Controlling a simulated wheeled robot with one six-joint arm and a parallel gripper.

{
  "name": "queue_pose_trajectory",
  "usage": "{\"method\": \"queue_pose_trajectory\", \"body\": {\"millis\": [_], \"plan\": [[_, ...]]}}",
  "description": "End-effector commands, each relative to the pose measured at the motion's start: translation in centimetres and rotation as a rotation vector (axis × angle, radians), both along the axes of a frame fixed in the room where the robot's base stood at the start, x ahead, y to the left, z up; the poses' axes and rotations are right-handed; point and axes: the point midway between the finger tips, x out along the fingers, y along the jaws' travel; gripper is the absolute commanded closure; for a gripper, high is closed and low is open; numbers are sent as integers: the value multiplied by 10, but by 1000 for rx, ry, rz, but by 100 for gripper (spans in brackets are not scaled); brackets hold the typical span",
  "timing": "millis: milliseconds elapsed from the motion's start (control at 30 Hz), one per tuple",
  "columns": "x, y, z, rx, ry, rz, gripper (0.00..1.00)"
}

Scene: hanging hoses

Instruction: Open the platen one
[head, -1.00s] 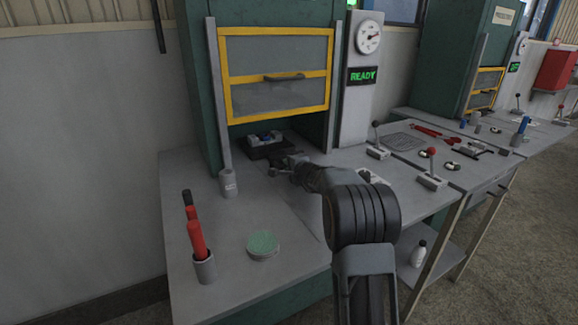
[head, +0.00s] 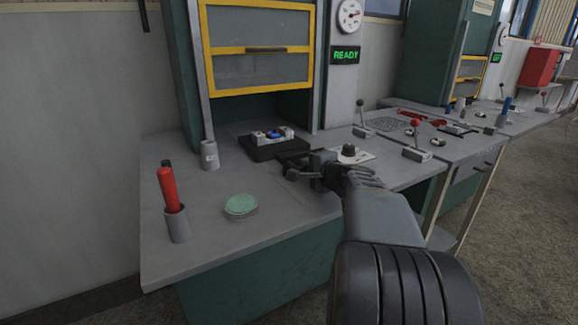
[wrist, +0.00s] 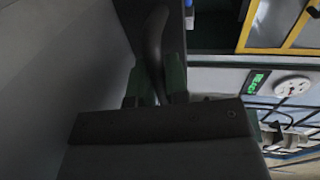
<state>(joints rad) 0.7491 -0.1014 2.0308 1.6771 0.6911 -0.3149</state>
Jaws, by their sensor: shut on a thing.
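The platen (head: 262,151) is a black slab at the press opening, with a pale block and a blue piece on top. It stands forward on the bench, in front of the opening below the yellow-framed guard (head: 258,86). My gripper (head: 296,171) is at its front right corner, low over the bench. In the wrist view my gripper (wrist: 154,88) has its green-padded fingers closed on a dark curved handle (wrist: 155,40). The handle's join to the platen is hidden in the head view.
A grey post (head: 209,155) stands left of the platen. A knob panel (head: 350,154) and a red-knob lever (head: 416,142) are right.

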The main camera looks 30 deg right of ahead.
Motion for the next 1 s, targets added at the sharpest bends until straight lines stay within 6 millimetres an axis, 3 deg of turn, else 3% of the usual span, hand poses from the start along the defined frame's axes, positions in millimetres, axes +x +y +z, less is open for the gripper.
{"method": "queue_pose_trajectory", "body": {"millis": [200, 400, 967, 1000], "plan": [[-41, 0, -3, -1, 3, -5, 100], [-61, 1, -3, 1, 4, -4, 100], [-70, 2, -1, 2, 3, -1, 100], [-70, 2, -1, 1, 3, -1, 84]]}}
